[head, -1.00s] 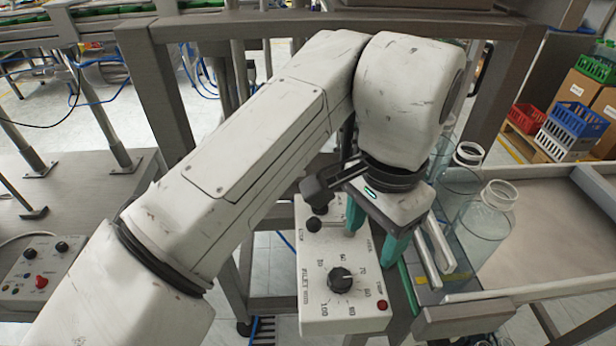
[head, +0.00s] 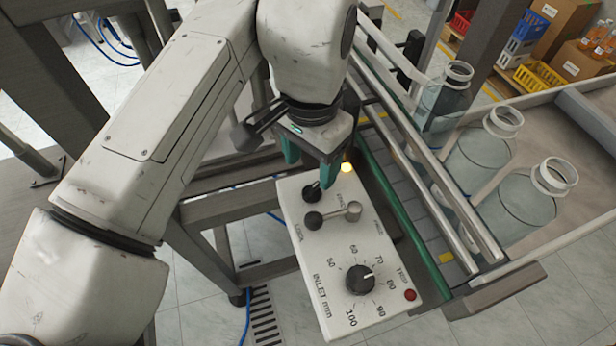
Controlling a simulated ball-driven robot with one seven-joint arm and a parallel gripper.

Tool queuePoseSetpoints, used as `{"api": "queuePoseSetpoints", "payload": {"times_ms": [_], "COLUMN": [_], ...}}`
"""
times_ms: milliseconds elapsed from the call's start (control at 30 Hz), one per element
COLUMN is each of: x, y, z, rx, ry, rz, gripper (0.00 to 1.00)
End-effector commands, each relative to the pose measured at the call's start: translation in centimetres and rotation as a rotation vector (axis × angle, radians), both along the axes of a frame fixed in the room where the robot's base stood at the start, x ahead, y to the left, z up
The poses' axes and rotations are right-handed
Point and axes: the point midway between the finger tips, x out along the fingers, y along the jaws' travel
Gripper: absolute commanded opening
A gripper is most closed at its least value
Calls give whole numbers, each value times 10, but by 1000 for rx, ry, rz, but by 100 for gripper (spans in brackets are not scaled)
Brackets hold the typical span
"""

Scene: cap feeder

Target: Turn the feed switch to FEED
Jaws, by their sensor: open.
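A white control box (head: 335,257) stands in the middle of the head view. On it lies a lever (head: 335,215) with a black ball end at the left and a metal end at the right; its printed labels are too small to read surely. Above it is a small black knob (head: 313,192). My gripper (head: 309,168) is open and empty over the box's far end. Its right teal finger reaches down close beside the black knob; I cannot tell whether they touch. Which control is the feed switch is not certain.
A yellow lamp (head: 347,168) glows at the box's far edge. A numbered dial (head: 359,279) and a red button (head: 410,295) sit nearer. Rails (head: 420,190) and several glass jars (head: 490,150) stand to the right. Floor shows at the lower left.

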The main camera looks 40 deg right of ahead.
Motion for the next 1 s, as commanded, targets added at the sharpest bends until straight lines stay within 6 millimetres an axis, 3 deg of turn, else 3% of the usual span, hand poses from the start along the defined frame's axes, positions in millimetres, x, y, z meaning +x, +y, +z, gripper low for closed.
{"api": "queuePoseSetpoints", "payload": {"times_ms": [100, 333, 767, 1000], "x": [-1, 0, 0, 0], "y": [0, 0, 0, 0], "z": [-22, -52, -62, -62], "rx": [0, 1, 0, 0], "ry": [3, 1, 0, 0], "rz": [-1, 0, -1, -1], "gripper": [62, 62, 62, 40]}}
